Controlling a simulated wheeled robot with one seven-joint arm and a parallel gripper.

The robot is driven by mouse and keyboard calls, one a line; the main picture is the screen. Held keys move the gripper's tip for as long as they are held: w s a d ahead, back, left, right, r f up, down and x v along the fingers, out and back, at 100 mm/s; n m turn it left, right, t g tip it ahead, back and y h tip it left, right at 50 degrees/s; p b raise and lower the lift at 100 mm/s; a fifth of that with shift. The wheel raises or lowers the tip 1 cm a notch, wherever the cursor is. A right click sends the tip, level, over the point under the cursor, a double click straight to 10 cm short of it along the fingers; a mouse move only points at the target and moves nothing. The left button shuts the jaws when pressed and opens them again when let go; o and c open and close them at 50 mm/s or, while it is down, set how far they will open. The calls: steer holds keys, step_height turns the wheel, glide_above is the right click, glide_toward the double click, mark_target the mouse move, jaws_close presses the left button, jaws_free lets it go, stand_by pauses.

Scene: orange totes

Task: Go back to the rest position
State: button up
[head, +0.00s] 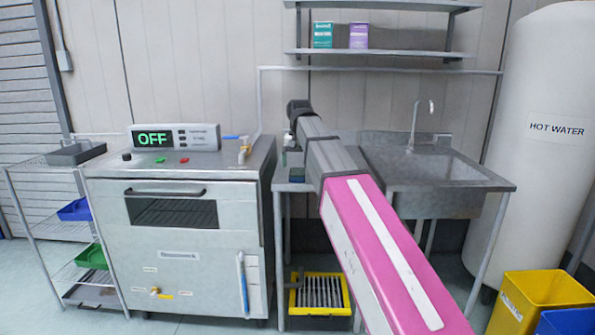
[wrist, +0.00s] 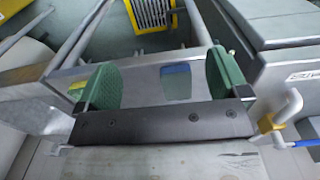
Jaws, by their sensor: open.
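My gripper (wrist: 163,82) is open, with its two green finger pads well apart in the wrist view. Nothing is held between them. Past the pads I see the grey metal table surface (wrist: 140,82) and a blue and grey-green item (wrist: 176,82) on it, too unclear to name. In the head view my pink and grey arm reaches forward to the table between the oven and the sink; its end is near the wall side, and the fingers cannot be made out there.
The oven (head: 180,240) with its OFF display (head: 152,139) stands left. A valve with a blue handle (head: 244,148) sticks up at its right edge, close to my gripper in the wrist view (wrist: 282,120). The sink (head: 425,165) is right; shelves (head: 385,53) hang above.

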steer(key=s+d+f, duration=0.6)
steer(key=f, duration=0.7)
steer(key=s+d+f, duration=0.6)
steer(key=f, duration=0.8)
steer(key=s+d+f, duration=0.6)
steer(key=f, duration=0.8)
steer(key=shift+s+f, duration=0.15)
steer(key=shift+d, duration=0.1)
